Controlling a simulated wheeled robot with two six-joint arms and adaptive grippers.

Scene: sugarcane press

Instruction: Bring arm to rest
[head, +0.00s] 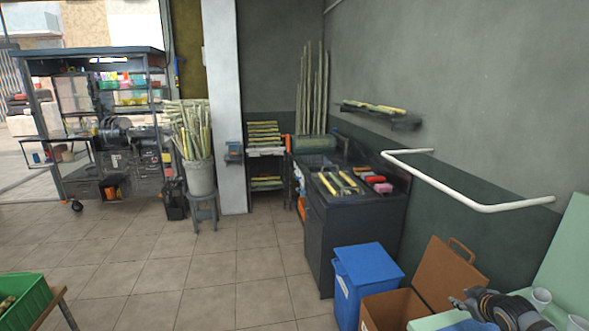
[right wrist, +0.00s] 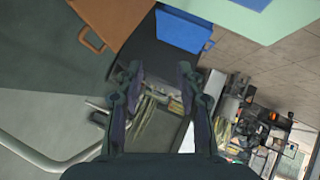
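My right gripper (head: 484,306) is at the bottom right of the head view, over a pale green surface (head: 432,322). In the right wrist view my right gripper (right wrist: 159,70) shows its two fingers spread apart with nothing between them. That view is turned over, with the floor at the top right and the wall at the left. My left gripper and left arm are not in the head view.
A blue bin (head: 366,277) and an open brown box (head: 392,309) stand near my right gripper. A white rail (head: 480,205) sticks out from the wall. A dark counter (head: 352,210) holds cane pieces. A green crate (head: 22,298) is at lower left.

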